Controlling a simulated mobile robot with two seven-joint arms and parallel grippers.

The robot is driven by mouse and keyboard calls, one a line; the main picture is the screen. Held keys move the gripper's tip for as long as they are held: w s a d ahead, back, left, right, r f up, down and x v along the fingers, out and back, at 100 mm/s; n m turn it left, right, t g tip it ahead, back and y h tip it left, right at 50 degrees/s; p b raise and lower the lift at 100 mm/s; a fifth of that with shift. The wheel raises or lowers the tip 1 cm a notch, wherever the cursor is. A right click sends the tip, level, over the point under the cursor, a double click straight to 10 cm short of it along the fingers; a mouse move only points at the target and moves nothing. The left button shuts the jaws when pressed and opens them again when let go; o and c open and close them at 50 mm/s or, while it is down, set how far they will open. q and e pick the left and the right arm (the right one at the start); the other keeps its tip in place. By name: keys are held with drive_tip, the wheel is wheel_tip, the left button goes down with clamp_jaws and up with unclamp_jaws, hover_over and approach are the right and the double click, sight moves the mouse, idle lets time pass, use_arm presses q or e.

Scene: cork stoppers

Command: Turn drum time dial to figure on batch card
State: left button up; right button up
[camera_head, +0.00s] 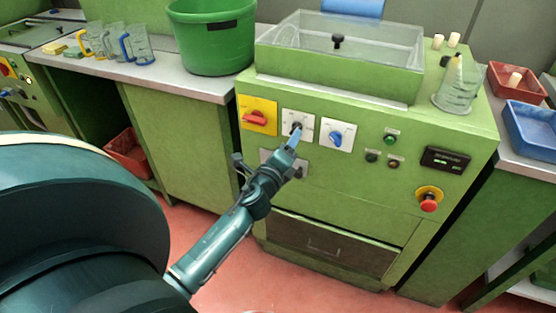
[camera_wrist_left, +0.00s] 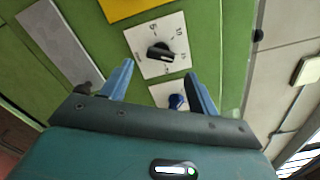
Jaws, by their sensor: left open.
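A black dial knob (camera_head: 296,127) sits on a white plate on the front of the green machine. In the left wrist view the knob (camera_wrist_left: 160,52) has figures around it, among them 5, 10 and 15; I cannot tell which one it points to. My left gripper (camera_head: 292,139) is in front of the panel, just below this knob. In the left wrist view its blue fingers (camera_wrist_left: 159,69) are spread and empty, with the knob ahead of the gap and apart from them. No batch card can be made out. My right gripper is not in view.
A blue knob (camera_head: 336,137) on a white plate is right of the dial; a red switch (camera_head: 256,118) on a yellow plate is left. Buttons, a display (camera_head: 446,160) and a red stop button (camera_head: 429,203) sit farther right. A clear-walled box (camera_head: 342,40) tops the machine.

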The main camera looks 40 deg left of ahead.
use_arm(q)
drive_tip(key=v, duration=0.7)
drive_tip(key=shift+s+b, duration=0.3)
drive_tip(key=shift+s, duration=0.1)
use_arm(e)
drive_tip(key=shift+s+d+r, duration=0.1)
